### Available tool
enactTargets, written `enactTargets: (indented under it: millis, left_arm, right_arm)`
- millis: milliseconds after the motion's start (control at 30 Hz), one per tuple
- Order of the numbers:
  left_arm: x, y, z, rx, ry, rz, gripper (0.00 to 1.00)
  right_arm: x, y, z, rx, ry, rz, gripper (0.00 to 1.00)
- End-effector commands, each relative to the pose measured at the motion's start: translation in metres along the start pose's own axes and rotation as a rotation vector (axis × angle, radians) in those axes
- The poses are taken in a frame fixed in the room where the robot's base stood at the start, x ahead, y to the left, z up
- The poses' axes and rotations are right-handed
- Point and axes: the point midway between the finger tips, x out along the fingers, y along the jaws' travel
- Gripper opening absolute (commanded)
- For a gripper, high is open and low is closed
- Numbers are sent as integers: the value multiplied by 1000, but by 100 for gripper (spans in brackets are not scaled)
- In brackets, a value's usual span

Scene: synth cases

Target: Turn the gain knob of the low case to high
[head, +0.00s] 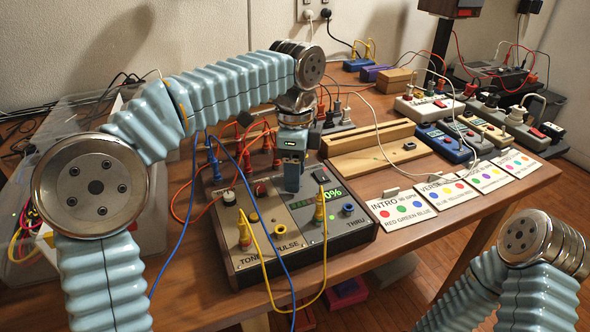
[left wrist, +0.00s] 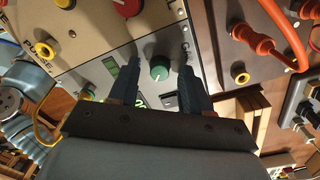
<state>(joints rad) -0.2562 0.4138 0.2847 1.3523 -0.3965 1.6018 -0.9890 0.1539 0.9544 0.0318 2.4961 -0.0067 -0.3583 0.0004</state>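The low case (head: 300,263) stands at the front of the table, with jacks, plugs and a green display (head: 331,194) partly covered by my gripper and ending in "0%". My left gripper (head: 292,186) points down over its panel and hides the spot beneath. In the left wrist view a round green knob (left wrist: 160,68) shows between the two dark fingers of the left gripper (left wrist: 160,92). The fingers are open, with a gap on each side of the knob; whether they reach down around it I cannot tell. Panel lettering beside it is mostly hidden. My right gripper is out of view.
Yellow plugs (head: 320,205) and a yellow cable (head: 265,250) rise from the case near the gripper. A blue cable (head: 262,215) crosses it. Orange plugs (head: 265,140) stand behind. Labelled cards (head: 402,208) lie to the right, by a wooden block (head: 370,150).

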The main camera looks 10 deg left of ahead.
Motion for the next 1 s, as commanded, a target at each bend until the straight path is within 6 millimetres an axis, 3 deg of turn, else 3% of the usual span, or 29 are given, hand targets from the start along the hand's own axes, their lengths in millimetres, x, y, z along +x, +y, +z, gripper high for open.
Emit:
enactTargets:
  millis: [167, 600, 1000]
  left_arm:
    - [-3, 0, 0, 0, 0, 0, 48]
    - [-69, -1, -1, 1, 1, -1, 48]
    - [-75, 0, 0, 0, 0, 1, 48]
  right_arm:
    - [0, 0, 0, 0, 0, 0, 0]
    - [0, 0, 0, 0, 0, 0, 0]
    - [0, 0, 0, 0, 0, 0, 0]
